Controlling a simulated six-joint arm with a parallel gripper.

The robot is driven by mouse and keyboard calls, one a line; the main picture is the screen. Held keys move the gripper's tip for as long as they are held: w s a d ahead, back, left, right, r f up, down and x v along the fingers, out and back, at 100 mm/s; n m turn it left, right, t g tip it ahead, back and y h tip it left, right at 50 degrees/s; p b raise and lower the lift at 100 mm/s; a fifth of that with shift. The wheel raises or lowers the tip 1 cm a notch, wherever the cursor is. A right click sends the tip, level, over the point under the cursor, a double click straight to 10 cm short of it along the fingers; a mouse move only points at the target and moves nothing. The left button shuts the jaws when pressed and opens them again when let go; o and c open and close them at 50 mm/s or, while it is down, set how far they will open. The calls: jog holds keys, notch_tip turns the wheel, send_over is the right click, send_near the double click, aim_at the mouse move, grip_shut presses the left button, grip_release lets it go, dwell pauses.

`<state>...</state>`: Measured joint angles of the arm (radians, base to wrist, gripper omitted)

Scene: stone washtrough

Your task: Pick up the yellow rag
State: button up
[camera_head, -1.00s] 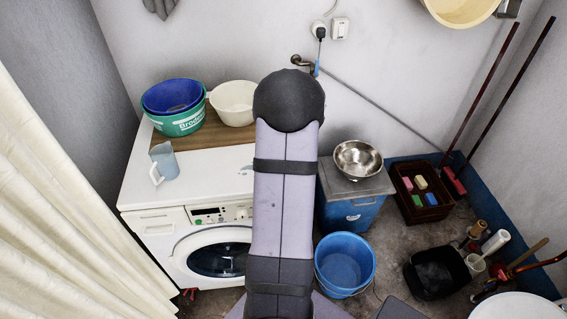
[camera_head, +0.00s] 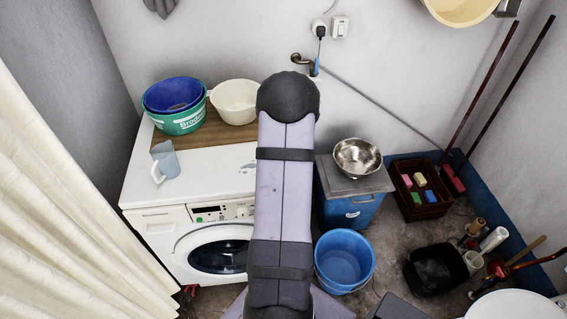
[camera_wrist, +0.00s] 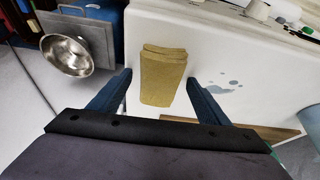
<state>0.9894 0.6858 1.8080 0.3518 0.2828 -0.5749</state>
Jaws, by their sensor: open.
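The yellow rag (camera_wrist: 163,76) lies folded on the white top of the washing machine (camera_wrist: 215,28), as the wrist view shows. My gripper (camera_wrist: 159,79) is open, with its two blue fingers spread to either side of the rag's image. The rag appears between the fingers and beyond the gripper body. I cannot tell how high the fingertips are above it. No contact is visible. In the head view the washing machine (camera_head: 222,165) stands left of my arm. The rag and my gripper are hidden there.
A wooden board (camera_head: 205,133) carries a green basin (camera_head: 183,124) and a white bowl (camera_head: 233,103). A light-blue jug (camera_head: 166,161) stands near the machine's left edge. A metal bowl (camera_head: 357,157) sits on a blue box (camera_head: 350,212) to the right. Wet spots (camera_wrist: 224,84) lie beside the rag.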

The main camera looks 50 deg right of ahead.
jog(key=shift+f, duration=0.15)
jog(key=c, duration=1.1)
jog(key=shift+r, duration=0.25)
jog(key=shift+c, duration=0.2)
notch_tip(320, 180, up, 10)
jog(key=b, duration=0.1)
jog(key=shift+b, duration=0.35)
jog(key=shift+o, duration=0.5)
jog(key=shift+f, duration=0.1)
